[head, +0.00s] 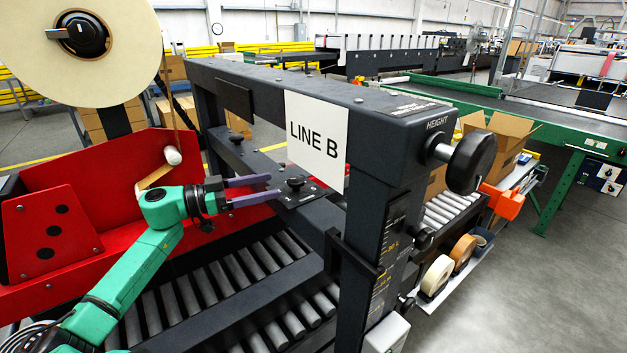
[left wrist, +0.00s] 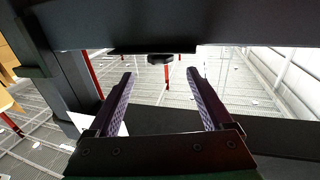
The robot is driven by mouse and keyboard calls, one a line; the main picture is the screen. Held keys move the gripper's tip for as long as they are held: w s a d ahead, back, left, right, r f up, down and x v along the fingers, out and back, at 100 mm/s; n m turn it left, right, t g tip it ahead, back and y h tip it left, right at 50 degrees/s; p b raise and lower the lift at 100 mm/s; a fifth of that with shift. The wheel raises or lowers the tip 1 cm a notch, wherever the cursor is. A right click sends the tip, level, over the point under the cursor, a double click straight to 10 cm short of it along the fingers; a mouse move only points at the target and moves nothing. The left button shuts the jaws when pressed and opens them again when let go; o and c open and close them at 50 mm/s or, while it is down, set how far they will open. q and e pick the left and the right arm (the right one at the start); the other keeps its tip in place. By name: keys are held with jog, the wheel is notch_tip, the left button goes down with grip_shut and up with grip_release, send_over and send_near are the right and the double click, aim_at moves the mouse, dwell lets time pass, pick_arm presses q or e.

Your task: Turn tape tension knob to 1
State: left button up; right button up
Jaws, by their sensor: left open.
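A small black knob (head: 294,184) stands on a dark plate (head: 318,193) with small white lettering, behind the LINE B sign's left edge. Any scale marks on it are too small to read. My left gripper (head: 273,187) has two purple fingers, open and empty, pointing at this knob from the left. In the left wrist view, a dark knob (left wrist: 160,58) shows just beyond and between the fingertips (left wrist: 160,76), under a dark beam; the fingers look apart from it. Another black knob (head: 82,37) sits at the hub of the tape roll (head: 115,75). My right gripper is not in view.
The dark frame's post and the LINE B sign (head: 317,135) stand right of the knob. Grey rollers (head: 215,290) run below my left arm. A red panel (head: 80,195) is behind it. A large HEIGHT knob (head: 471,164) and an orange part (head: 503,202) stick out at the right.

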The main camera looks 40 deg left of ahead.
aim_at(308, 188)
pick_arm(q)
jog(key=p+x, duration=0.1)
jog(key=x, duration=1)
jog(key=shift+w+a, duration=0.1)
grip_shut()
